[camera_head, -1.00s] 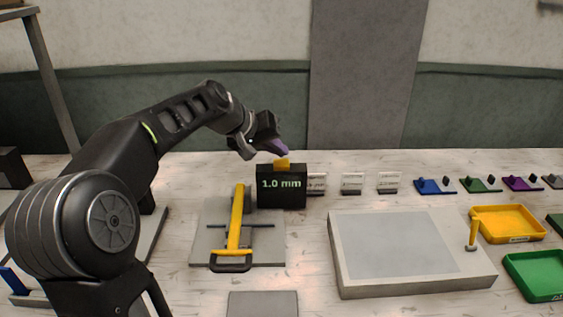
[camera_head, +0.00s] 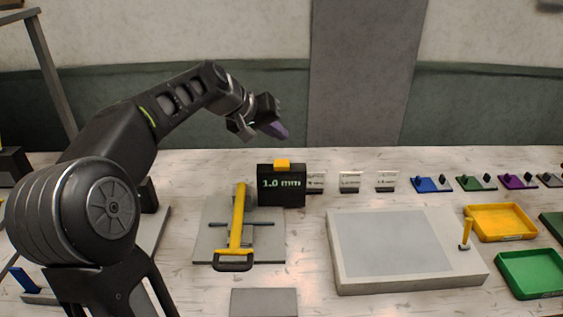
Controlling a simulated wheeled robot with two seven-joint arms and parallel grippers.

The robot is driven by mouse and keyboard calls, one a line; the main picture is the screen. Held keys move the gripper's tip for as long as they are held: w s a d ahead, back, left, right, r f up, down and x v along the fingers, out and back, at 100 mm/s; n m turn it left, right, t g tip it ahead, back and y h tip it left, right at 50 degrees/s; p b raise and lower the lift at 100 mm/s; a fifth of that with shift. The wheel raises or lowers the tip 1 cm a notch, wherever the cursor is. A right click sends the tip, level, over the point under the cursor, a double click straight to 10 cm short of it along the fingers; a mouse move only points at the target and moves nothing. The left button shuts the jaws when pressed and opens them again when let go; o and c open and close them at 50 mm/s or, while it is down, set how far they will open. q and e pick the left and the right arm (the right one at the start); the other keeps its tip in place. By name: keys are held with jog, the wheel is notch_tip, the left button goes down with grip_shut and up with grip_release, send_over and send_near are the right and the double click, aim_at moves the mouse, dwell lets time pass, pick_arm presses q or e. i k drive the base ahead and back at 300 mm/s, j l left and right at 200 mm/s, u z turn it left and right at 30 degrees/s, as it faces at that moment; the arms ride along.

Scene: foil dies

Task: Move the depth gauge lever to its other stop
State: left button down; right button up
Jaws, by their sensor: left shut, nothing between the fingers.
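The depth gauge (camera_head: 281,190) is a black box reading "1.0 mm" in green, standing on the table at the picture's middle. Its small yellow lever (camera_head: 282,164) sticks up from the middle of the top edge. My left gripper (camera_head: 279,131) is shut and empty, with purple fingertips. It hangs above the gauge, clear of the lever. My right gripper is out of view.
A yellow-handled press (camera_head: 239,220) on a grey plate stands front left of the gauge. Small white cards (camera_head: 350,181) stand to its right. A grey slab (camera_head: 405,280), a yellow tray (camera_head: 502,223) and a green tray (camera_head: 530,273) lie farther right.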

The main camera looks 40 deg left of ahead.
aim_at(234, 249)
jog(key=k+l, duration=1.2)
jog(key=l, duration=0.2)
